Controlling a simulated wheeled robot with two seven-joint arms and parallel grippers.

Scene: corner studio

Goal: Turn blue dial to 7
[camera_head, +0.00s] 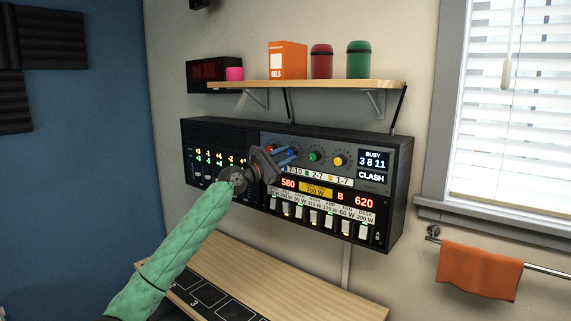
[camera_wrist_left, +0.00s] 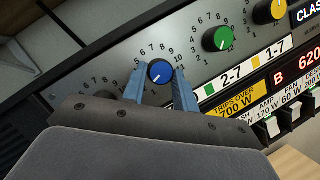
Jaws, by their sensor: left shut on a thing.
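The blue dial (camera_wrist_left: 160,72) is a round knob with a white pointer line, on the grey upper panel of the wall console (camera_head: 378,208). In the left wrist view it sits between the two blue fingers of my left gripper (camera_wrist_left: 161,90), which is shut on it. The pointer slants toward the lower left; which number it marks is hard to tell. In the head view my left gripper (camera_head: 286,156) covers most of the blue dial. The panel display (camera_head: 373,160) reads BUSY, 3 8 11 and CLASH. My right gripper is not in view.
A green dial (camera_wrist_left: 221,39) and a yellow dial (camera_wrist_left: 277,9) are to the right of the blue one. White switches (camera_head: 315,216) line the lower panel. A wooden shelf (camera_head: 310,87) hangs above the console, and a wooden desk (camera_head: 300,290) is below.

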